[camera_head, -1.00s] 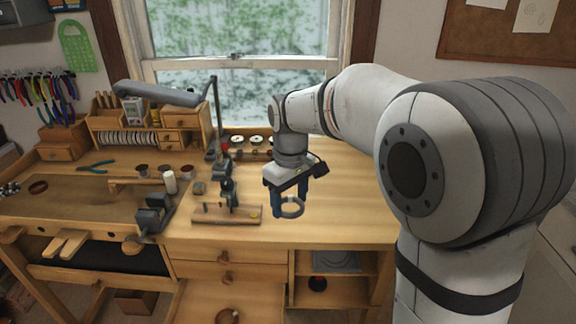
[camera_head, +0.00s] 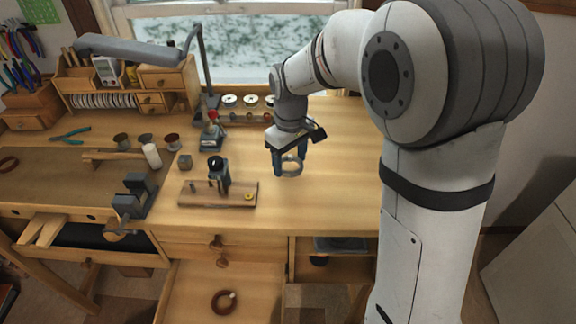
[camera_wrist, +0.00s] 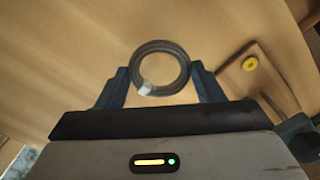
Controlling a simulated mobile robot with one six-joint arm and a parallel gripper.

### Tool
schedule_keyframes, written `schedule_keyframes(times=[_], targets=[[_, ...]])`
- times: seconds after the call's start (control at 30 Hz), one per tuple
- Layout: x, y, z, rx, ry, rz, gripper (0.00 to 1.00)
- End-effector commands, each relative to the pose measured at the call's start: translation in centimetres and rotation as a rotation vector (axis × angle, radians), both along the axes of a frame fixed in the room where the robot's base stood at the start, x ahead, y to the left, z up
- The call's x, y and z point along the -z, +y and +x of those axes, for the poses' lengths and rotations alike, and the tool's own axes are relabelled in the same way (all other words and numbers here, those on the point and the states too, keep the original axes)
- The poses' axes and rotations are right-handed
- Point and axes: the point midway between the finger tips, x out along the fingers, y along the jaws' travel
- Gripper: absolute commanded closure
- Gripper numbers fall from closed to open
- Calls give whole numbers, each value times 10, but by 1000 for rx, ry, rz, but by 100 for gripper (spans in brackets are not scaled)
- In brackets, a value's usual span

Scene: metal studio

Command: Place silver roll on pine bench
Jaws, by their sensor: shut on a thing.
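My gripper (camera_head: 290,165) is shut on the silver roll (camera_head: 291,158), a grey ring-shaped coil. In the wrist view the silver roll (camera_wrist: 160,45) sits between the two dark blue fingers, with a small pale tag at its lower left. The pine bench (camera_head: 330,200) lies below. My gripper is over the clear right part of its top, to the right of the wooden board. I cannot tell the exact gap between the roll and the bench top.
A wooden board with a small tool (camera_head: 218,193) stands left of my gripper. A drawer (camera_head: 200,295) stands open in front, holding a brown coil (camera_head: 222,301). The bench top right of my gripper is clear.

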Motion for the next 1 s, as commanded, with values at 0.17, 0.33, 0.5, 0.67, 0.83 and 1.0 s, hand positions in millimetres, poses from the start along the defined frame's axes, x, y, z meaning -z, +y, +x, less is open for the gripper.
schedule_keyframes(times=[0.17,0.33,0.5,0.67,0.83,1.0], targets=[[26,0,-1,-1,4,-1,63],[34,1,0,-1,1,-1,63],[34,1,-1,-2,1,-1,63],[37,1,-1,-2,1,-1,36],[37,1,-1,-3,1,-1,22],[37,2,-1,-3,1,0,17]])
